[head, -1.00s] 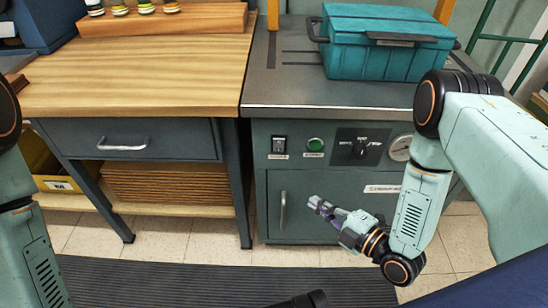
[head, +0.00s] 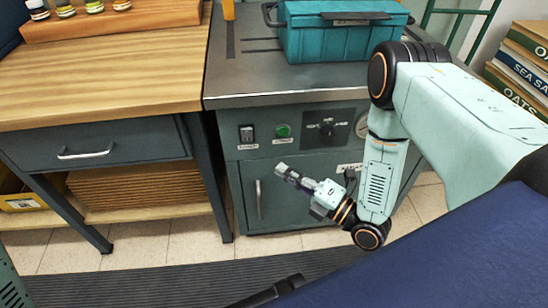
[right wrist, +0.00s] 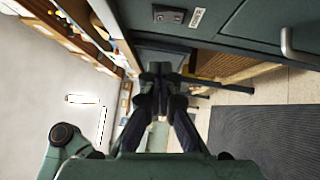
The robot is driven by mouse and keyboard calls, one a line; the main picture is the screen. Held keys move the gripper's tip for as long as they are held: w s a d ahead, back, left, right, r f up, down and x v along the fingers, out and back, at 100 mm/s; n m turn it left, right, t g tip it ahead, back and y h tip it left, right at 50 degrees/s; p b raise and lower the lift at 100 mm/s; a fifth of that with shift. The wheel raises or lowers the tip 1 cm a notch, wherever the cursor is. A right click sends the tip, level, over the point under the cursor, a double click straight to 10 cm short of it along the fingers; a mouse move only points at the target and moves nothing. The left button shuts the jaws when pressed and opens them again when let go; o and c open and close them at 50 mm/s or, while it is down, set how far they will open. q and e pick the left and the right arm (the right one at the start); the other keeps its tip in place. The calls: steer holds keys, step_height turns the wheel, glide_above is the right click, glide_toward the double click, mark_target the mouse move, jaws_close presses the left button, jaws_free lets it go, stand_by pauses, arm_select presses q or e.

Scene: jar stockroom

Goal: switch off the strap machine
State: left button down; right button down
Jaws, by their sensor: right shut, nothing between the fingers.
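The strap machine (head: 300,215) is a dark grey cabinet with a metal top. Its front panel carries a black rocker switch (head: 247,133) at the left, a green round button (head: 283,131), a black rotary dial (head: 326,130) and a partly hidden gauge. My right gripper (head: 281,170) is shut and empty, in front of the cabinet, below and a little right of the rocker switch, apart from it. In the right wrist view the shut fingers (right wrist: 160,70) show below the black rocker switch (right wrist: 168,14), which has a white label beside it. My left gripper is not in view.
A teal toolbox (head: 335,30) stands on the machine's top. A wooden-topped bench (head: 100,70) with a drawer (head: 95,148) stands to the left. The cabinet door has a vertical handle (head: 258,200). A ribbed dark mat (head: 180,285) lies on the floor in front.

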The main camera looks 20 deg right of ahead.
mark_target(246, 133)
steer(key=b+x, duration=0.1)
steer(key=x, duration=0.3)
steer(key=w+d+b+x, duration=0.1)
steer(key=x, duration=0.2)
steer(key=d+b+x, duration=0.1)
steer(key=b+x, duration=0.1)
steer(key=x, duration=0.2)
steer(key=shift+w, duration=0.5)
steer(key=shift+r, duration=0.1)
steer(key=shift+w+r+g+p, duration=0.25)
steer(key=shift+r+g+p, duration=0.05)
steer(key=shift+p, duration=0.35)
steer(key=shift+d+m, duration=0.1)
steer(key=shift+m, duration=0.2)
steer(key=shift+f, duration=0.1)
